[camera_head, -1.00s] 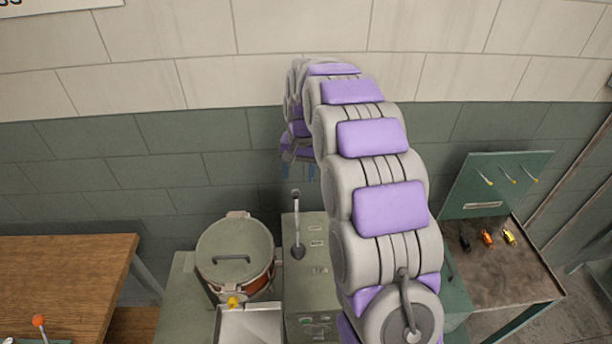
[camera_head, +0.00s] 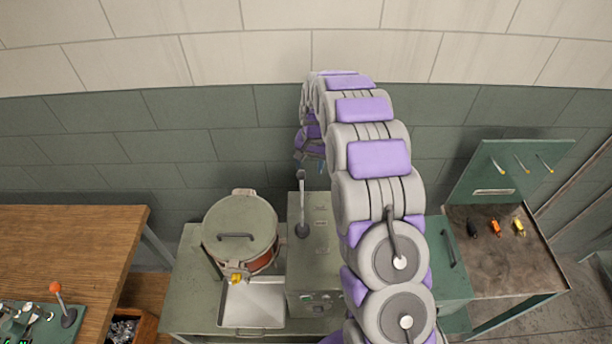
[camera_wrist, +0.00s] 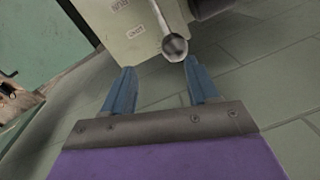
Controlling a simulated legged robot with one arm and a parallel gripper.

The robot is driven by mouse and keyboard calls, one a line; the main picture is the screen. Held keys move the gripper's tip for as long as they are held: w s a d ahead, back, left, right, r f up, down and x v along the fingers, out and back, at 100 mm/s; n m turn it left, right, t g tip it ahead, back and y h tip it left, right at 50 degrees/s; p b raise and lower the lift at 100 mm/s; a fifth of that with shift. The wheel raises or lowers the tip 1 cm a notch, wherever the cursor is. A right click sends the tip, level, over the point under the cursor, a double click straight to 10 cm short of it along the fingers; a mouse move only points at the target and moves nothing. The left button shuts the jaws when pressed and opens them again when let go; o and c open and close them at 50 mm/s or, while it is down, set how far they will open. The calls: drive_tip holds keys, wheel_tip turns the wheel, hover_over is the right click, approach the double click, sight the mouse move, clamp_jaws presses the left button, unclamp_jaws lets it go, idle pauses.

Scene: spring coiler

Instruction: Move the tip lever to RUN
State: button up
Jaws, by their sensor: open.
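The lever (camera_head: 301,203) rises from the top of a grey-green cabinet (camera_head: 316,260) with small labels beside it. It stands close to upright and ends in a round grey knob. In the wrist view the knob (camera_wrist: 175,46) and part of its shaft show just beyond the fingertips, nearer the right finger. My gripper (camera_wrist: 160,70) is open with two blue fingers and nothing between them. In the head view it is small and partly hidden beside my arm, just behind the knob.
A lidded pot (camera_head: 239,226) and a metal tray (camera_head: 253,304) stand left of the cabinet. A wooden table (camera_head: 60,245) with an orange-knobbed lever (camera_head: 61,300) is at far left. A bench (camera_head: 510,265) with small coloured items is at right. The wall is close behind.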

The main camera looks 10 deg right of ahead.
sight(301, 178)
drive_tip(key=a+f, duration=0.4)
drive_tip(key=f, duration=0.2)
drive_tip(key=shift+a+f, duration=0.3)
drive_tip(key=shift+w+d+p, duration=0.15)
drive_tip(key=shift+d+p, duration=0.15)
drive_tip(key=shift+d, duration=1.1)
drive_tip(key=shift+c, duration=1)
drive_tip(key=shift+a, duration=0.85)
drive_tip(key=c, duration=0.4)
drive_tip(key=shift+d, duration=0.35)
clamp_jaws()
drive_tip(key=shift+a+r, duration=0.1)
